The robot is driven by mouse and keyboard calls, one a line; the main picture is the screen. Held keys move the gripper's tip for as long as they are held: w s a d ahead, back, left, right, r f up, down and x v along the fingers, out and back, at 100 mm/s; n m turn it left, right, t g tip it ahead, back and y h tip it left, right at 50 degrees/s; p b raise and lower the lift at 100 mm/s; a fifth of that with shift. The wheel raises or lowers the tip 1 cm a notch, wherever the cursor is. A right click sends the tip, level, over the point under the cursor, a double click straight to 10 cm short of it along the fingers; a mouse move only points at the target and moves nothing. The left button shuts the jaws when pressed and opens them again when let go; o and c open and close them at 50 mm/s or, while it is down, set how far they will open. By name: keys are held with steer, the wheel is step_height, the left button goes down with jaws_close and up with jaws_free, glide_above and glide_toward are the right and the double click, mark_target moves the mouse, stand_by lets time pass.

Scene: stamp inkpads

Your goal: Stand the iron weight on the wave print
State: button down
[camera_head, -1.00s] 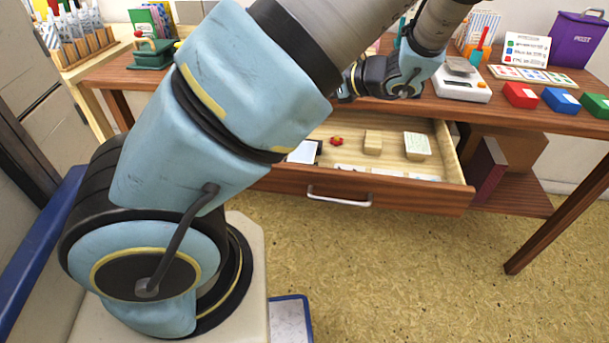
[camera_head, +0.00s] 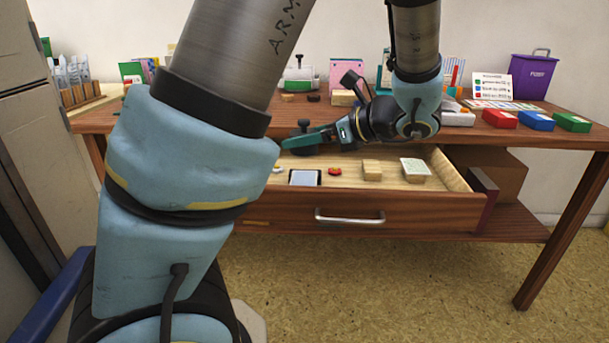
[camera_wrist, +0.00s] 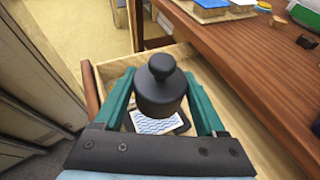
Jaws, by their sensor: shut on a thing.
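The iron weight (camera_wrist: 160,92) is a dark cylinder with a round knob, upright in the wrist view. My gripper (camera_wrist: 160,84) is shut on it, with a green finger on either side. In the head view the weight (camera_head: 303,127) and my gripper (camera_head: 310,138) are over the left part of the open drawer, at about tabletop height. The wave print (camera_wrist: 146,125), a white sheet with blue wavy lines in a dark frame, lies in the drawer, partly hidden behind the weight. It also shows in the head view (camera_head: 304,178), below and apart from the weight.
The open drawer (camera_head: 270,205) also holds a red item (camera_head: 335,171), a wooden block (camera_head: 372,170) and a pale-topped block (camera_head: 415,169). Red (camera_head: 500,118), blue (camera_head: 537,121) and green (camera_head: 573,122) boxes stand on the tabletop at right.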

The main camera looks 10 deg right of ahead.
mark_target(304, 179)
steer(key=shift+f+b, duration=0.85)
steer(key=shift+f, duration=2.5)
jaws_free()
steer(key=shift+f, duration=0.1)
steer(key=p+v, duration=0.2)
steer(key=v, duration=1)
steer(key=shift+p, duration=0.35)
